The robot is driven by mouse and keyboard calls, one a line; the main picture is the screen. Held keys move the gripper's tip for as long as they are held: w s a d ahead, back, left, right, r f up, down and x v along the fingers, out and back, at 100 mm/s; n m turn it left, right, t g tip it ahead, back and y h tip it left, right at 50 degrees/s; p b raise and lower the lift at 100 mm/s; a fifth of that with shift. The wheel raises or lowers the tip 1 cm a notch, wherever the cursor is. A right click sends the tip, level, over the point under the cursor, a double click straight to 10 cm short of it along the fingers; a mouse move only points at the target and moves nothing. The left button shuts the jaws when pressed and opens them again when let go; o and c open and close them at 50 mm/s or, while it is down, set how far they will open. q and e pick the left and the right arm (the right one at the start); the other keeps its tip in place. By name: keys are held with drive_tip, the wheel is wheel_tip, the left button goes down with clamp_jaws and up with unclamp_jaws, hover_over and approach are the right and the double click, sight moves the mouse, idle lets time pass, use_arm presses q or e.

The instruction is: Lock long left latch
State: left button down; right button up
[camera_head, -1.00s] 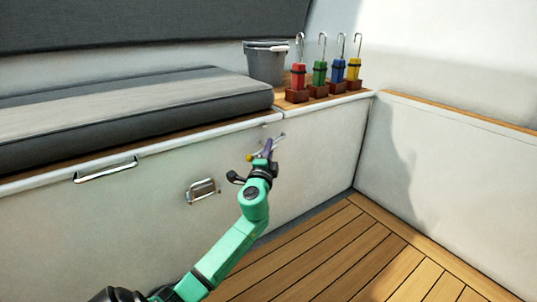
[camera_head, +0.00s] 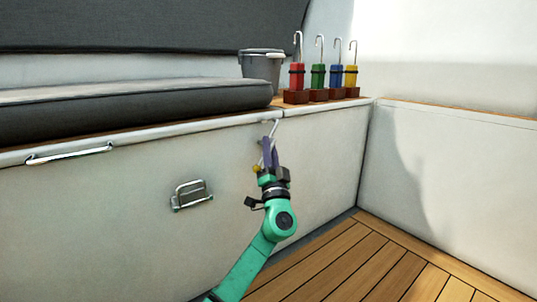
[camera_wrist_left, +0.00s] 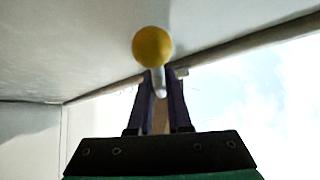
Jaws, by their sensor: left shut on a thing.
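The long left latch (camera_head: 273,129) is a thin metal lever on the white locker front, just below the top rim. Its upper end shows near the rim, and it hangs down steeply from there. Its yellow ball knob (camera_head: 256,168) shows at the left of my gripper. My left gripper (camera_head: 269,152), with dark purple fingers, is shut on the latch and hides part of the lever. In the left wrist view the yellow knob (camera_wrist_left: 152,46) sits just beyond the fingertips, with the metal rod between the fingers (camera_wrist_left: 160,92). My right gripper is not in view.
A recessed metal handle (camera_head: 190,195) and a rail handle (camera_head: 68,154) are on the locker front. A grey cushion (camera_head: 130,107), a bucket (camera_head: 262,69) and several coloured hooked handles (camera_head: 297,77) rest on top. The wooden floor (camera_head: 345,262) is clear.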

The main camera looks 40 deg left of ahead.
use_arm(q)
drive_tip(key=n+g+y, duration=0.2)
drive_tip(key=n, duration=0.1)
drive_tip(key=n+g+y, duration=0.2)
drive_tip(key=n+y, duration=0.1)
drive_tip(key=n, duration=0.1)
drive_tip(key=shift+n+g+y, duration=0.8)
drive_tip(key=shift+n+g, duration=0.8)
drive_tip(key=shift+n, duration=0.2)
drive_tip(key=shift+n+g+y, duration=0.8)
drive_tip(key=shift+n+g, duration=0.8)
drive_tip(key=shift+n, duration=0.5)
drive_tip(key=c, duration=0.9)
unclamp_jaws()
